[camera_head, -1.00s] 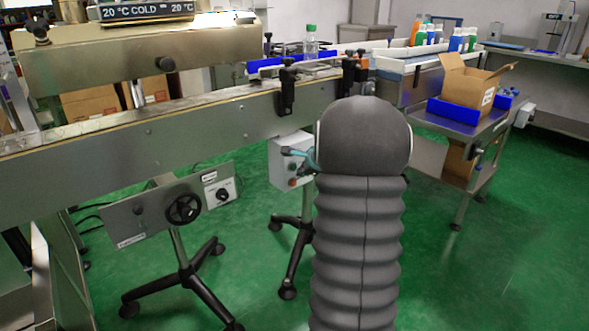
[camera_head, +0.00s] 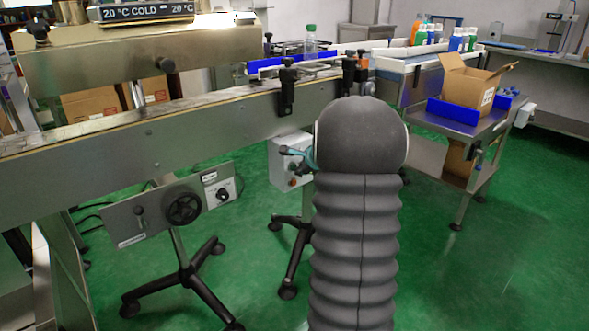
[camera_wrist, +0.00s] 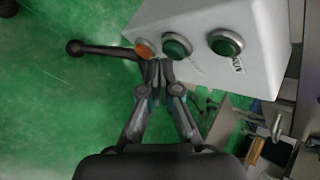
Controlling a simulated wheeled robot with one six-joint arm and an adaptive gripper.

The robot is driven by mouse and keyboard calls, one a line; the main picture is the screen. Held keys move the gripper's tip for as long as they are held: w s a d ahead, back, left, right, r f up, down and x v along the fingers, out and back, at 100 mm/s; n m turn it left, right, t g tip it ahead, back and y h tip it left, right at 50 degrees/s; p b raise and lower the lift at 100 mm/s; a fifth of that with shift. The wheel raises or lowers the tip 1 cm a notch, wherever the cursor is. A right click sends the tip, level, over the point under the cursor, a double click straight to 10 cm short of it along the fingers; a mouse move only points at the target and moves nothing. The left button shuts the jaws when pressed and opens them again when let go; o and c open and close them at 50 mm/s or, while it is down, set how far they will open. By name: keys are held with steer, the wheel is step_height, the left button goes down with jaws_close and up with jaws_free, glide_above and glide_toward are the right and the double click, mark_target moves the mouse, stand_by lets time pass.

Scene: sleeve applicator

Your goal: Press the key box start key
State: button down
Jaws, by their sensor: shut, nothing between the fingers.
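The key box (camera_wrist: 215,30) is a light grey box with an orange key (camera_wrist: 144,50) and two green keys, a middle one (camera_wrist: 177,47) and a right one (camera_wrist: 226,43), in dark and metal rings. A small label, too small to read surely, is by the right green key. My gripper (camera_wrist: 156,68) is shut and empty, its tips at the box face between the orange and middle green keys, just below them in the wrist view. I cannot tell whether they touch. In the head view the key box (camera_head: 284,165) is partly hidden by my arm, and my gripper (camera_head: 291,152) is in front of it.
In the head view a long steel conveyor (camera_head: 170,140) runs above the key box. A handwheel panel (camera_head: 170,210) stands to the left, and black stand legs (camera_head: 290,250) are on the green floor.

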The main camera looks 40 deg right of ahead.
steer(key=shift+w, duration=0.4)
stand_by(0.4)
steer(key=shift+s, duration=0.15)
steer(key=shift+s+b, duration=0.3)
steer(key=shift+s, duration=0.4)
steer(key=shift+s+d+b, duration=0.2)
steer(key=shift+s+b, duration=1)
steer(key=shift+s, duration=1.3)
